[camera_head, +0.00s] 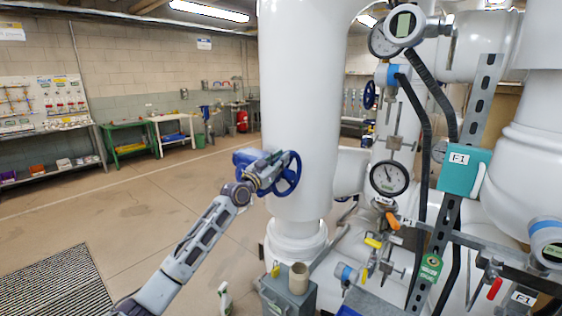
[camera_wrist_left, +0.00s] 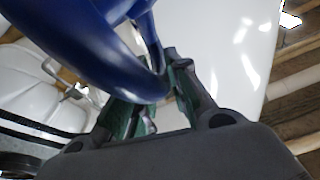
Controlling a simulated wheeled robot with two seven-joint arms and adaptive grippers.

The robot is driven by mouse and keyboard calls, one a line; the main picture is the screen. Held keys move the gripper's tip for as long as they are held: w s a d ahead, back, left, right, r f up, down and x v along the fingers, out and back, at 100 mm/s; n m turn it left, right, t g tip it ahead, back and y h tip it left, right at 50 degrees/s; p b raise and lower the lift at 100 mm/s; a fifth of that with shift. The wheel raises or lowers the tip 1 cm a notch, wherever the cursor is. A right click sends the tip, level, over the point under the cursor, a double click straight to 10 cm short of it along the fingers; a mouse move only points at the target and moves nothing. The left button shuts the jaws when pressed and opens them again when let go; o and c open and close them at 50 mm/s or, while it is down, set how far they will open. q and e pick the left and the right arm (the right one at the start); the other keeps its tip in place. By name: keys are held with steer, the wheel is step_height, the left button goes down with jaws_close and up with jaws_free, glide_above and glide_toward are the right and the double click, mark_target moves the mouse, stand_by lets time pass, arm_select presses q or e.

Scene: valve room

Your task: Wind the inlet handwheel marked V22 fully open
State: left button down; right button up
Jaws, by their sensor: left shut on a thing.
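A blue handwheel (camera_head: 297,172) stands in front of the large white vertical pipe in the head view. No V22 mark is readable on it. My left gripper (camera_head: 268,173) reaches it from the lower left and is shut on its rim. In the left wrist view, the thick blue rim of the handwheel (camera_wrist_left: 95,50) passes between the dark fingers with green pads of my left gripper (camera_wrist_left: 155,98). The gripper hides part of the wheel in the head view. My right gripper is not in view.
The white vertical pipe (camera_head: 300,90) is close behind the wheel. Gauges (camera_head: 389,178), black hoses and small valves crowd the right. A grey box (camera_head: 288,297) with a beige cup (camera_head: 299,278) stands below. The floor at left is clear, with a grating (camera_head: 50,285).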

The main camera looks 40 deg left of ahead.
arm_select(q)
steer(key=c, duration=1.3)
jaws_free()
steer(key=shift+s+r, duration=0.15)
steer(key=shift+a, duration=0.1)
steer(key=shift+s+f, duration=0.15)
steer(key=shift+f, duration=0.05)
steer(key=shift+v, duration=5.8)
steer(key=shift+s+r, duration=0.1)
steer(key=shift+a+n, duration=0.1)
steer(key=shift+n, duration=0.3)
